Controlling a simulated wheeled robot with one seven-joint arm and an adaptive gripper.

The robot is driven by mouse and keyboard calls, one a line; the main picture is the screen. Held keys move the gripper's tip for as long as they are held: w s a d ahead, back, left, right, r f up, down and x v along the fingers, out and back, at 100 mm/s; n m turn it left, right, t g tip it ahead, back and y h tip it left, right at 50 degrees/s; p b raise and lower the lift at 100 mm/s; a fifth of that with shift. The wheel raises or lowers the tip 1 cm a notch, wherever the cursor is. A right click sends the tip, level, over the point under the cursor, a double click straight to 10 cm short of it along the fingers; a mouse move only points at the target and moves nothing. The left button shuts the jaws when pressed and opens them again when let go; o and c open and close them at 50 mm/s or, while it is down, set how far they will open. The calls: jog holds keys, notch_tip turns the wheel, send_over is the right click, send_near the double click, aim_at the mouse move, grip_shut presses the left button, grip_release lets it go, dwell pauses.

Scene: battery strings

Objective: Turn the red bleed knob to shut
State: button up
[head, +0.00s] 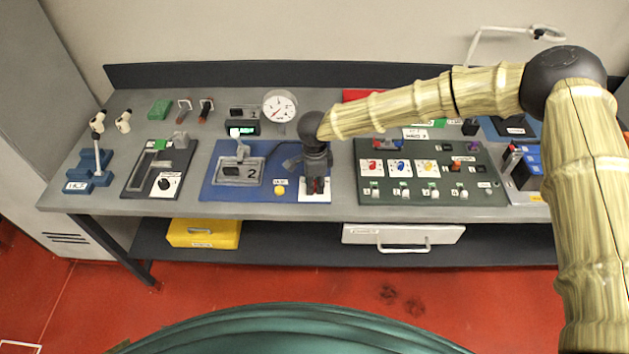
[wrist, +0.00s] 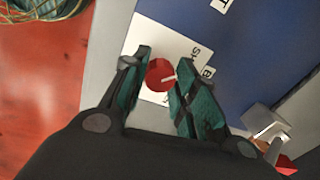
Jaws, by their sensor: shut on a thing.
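The red bleed knob (wrist: 159,74) is a small round red knob with a white pointer mark facing right in the wrist view. It stands over a white label card (wrist: 188,48) whose dark lettering is partly covered. My gripper (wrist: 161,72) points down and is shut on the knob, with one teal-padded finger on each side. In the head view my gripper (head: 315,184) is at the front right of the blue panel (head: 213,185), and only a bit of red shows between its fingers.
A round gauge (head: 280,105) stands behind. The bench's front edge is close.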

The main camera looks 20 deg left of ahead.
aim_at(315, 186)
dwell(0.4)
jog(key=o, duration=1)
jog(key=shift+r, duration=0.15)
jog(key=r, duration=1.1)
jog(key=shift+s+d+r, duration=0.15)
jog(key=shift+s+r, duration=0.15)
jog(key=shift+r, duration=0.05)
jog(key=shift+d, duration=0.1)
